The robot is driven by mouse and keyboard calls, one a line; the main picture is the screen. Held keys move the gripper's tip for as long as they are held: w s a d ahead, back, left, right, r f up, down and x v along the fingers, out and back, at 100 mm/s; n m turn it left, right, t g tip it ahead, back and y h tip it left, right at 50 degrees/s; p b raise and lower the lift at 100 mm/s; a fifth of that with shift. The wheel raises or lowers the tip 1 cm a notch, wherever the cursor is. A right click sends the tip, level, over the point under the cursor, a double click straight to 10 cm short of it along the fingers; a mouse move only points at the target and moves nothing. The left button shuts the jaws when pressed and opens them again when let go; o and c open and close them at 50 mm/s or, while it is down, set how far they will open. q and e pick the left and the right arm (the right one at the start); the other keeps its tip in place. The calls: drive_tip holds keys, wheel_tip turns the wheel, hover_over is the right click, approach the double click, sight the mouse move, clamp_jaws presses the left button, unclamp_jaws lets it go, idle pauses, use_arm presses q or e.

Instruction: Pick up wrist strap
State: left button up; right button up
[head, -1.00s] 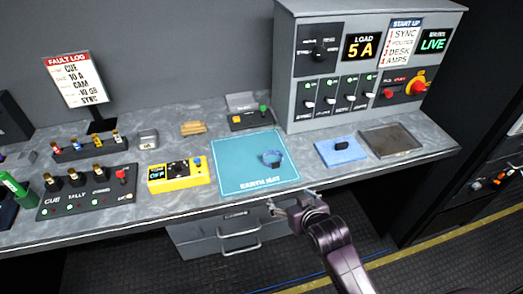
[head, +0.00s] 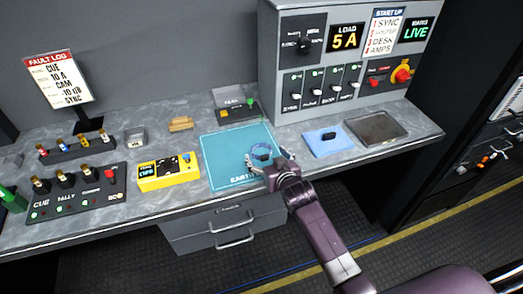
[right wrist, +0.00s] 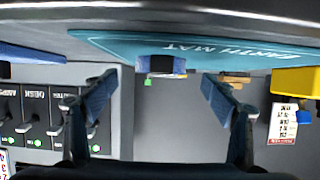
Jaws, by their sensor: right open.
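The blue wrist strap (head: 261,152) lies as a small ring on the teal earth mat (head: 222,172), near the mat's right side. In the right wrist view the strap (right wrist: 161,65) shows between the two fingers, a little beyond their tips. My right gripper (head: 266,164) is open at the front right of the mat, its fingers on either side of the strap's near part. The open fingers also show in the right wrist view (right wrist: 158,82). I cannot tell whether they touch the strap. My left gripper is not in view.
A yellow meter (head: 168,172) stands left of the mat. A blue pad (head: 326,147) with a dark item and a metal tray (head: 378,129) lie to the right. The grey switch cabinet (head: 345,65) rises behind. A drawer (head: 222,222) is below the bench edge.

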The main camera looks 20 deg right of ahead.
sight(259, 147)
drive_tip(key=shift+x, duration=1.7)
drive_tip(key=shift+s+f, duration=0.1)
drive_tip(key=shift+f, duration=0.05)
drive_tip(key=c, duration=1.1)
drive_tip(key=shift+c, duration=0.2)
